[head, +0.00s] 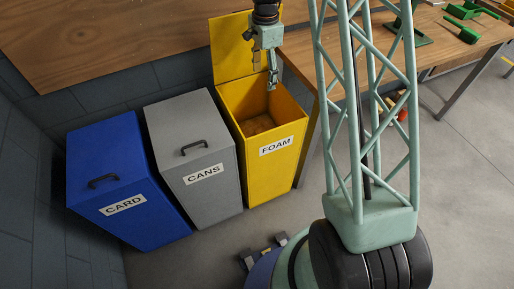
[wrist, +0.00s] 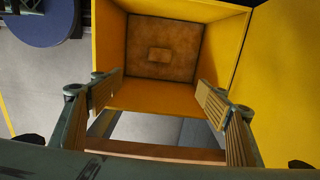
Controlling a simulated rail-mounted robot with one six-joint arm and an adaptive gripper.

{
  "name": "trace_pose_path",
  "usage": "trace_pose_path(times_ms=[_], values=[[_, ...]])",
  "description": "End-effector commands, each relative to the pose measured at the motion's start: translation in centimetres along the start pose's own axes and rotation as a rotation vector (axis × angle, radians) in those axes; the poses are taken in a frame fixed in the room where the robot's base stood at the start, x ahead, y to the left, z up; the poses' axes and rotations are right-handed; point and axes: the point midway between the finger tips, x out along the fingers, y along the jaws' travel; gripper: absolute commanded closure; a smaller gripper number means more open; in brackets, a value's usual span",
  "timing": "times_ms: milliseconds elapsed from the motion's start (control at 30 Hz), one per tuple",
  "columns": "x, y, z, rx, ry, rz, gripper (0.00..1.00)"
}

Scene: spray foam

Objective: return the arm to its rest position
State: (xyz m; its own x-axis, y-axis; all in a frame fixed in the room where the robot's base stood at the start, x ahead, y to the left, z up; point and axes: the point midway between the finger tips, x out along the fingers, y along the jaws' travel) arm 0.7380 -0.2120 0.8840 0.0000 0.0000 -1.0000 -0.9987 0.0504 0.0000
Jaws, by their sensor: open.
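My gripper (head: 271,78) hangs over the open mouth of the yellow FOAM bin (head: 278,147) in the head view. In the wrist view my gripper (wrist: 160,84) has its two ribbed fingers wide apart with nothing between them. The same bin's wall (wrist: 218,50) shows beyond the fingertips. A small brown block (wrist: 158,55) lies on the brown floor of the bin, well below the fingers. Brown pieces also show inside the bin in the head view, though their shapes are unclear. The bin's yellow lid (head: 229,48) stands open at the back.
A grey CANS bin (head: 195,140) and a blue CARD bin (head: 108,175), both closed, stand left of the yellow one. A wooden bench (head: 465,45) with green tools is at the right. Grey floor lies open at the right.

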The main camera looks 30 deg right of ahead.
Motion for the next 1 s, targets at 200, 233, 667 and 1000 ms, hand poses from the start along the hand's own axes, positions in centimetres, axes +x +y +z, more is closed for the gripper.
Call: trace_pose_path(times_ms=[200, 233, 667, 1000], values=[[0.0, 0.0, 0.0, 0.0, 0.0, 0.0, 0.31], [0.0, 0.0, 0.0, 0.0, 0.0, 0.0, 0.31], [-3.3, 0.8, 1.1, -0.066, 0.004, -0.015, 0.31], [-9.4, 2.9, 3.4, -0.2, 0.014, -0.043, 0.31]])
